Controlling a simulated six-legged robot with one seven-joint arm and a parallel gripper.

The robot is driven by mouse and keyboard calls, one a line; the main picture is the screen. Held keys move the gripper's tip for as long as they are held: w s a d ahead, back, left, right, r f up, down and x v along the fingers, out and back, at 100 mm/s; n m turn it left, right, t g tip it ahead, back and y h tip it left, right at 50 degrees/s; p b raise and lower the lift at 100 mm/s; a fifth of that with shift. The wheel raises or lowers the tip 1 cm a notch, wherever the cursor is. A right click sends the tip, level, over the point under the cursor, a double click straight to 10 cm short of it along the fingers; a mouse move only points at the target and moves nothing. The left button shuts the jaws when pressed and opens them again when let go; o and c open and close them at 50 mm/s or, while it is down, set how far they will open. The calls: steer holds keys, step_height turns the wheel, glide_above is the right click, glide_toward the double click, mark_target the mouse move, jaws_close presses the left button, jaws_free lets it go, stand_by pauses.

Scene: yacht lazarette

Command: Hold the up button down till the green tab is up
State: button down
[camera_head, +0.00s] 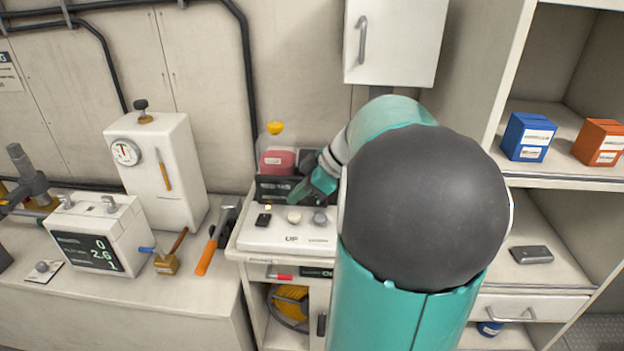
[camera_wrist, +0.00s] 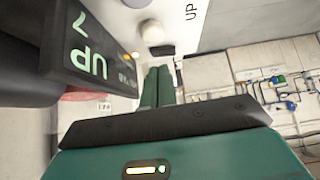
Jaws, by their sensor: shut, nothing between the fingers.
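A white control panel (camera_head: 270,238) has a round white button (camera_head: 294,216) above a label reading "UP". A grey round button (camera_head: 319,218) is to its right and a black switch (camera_head: 263,219) to its left. My gripper (camera_head: 298,199) is shut and empty, just behind the white button. In the wrist view the closed dark green fingers (camera_wrist: 158,70) point towards a pale round button (camera_wrist: 152,33); I cannot tell whether they touch it. A dark display (camera_wrist: 90,58) reads "UP" and a digit that looks like 7. I make out no green tab.
A bottle with a yellow cap (camera_head: 275,150) stands behind the panel. Left are an orange-handled tool (camera_head: 207,255) and a white meter box (camera_head: 100,240). A white cabinet (camera_head: 395,40) hangs above my arm.

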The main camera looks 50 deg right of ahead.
mark_target(290, 215)
steer(key=shift+s+d+f, duration=0.1)
steer(key=shift+f, duration=0.7)
steer(key=shift+s+d+f, duration=0.1)
steer(key=shift+f, duration=0.7)
steer(key=shift+f, duration=0.1)
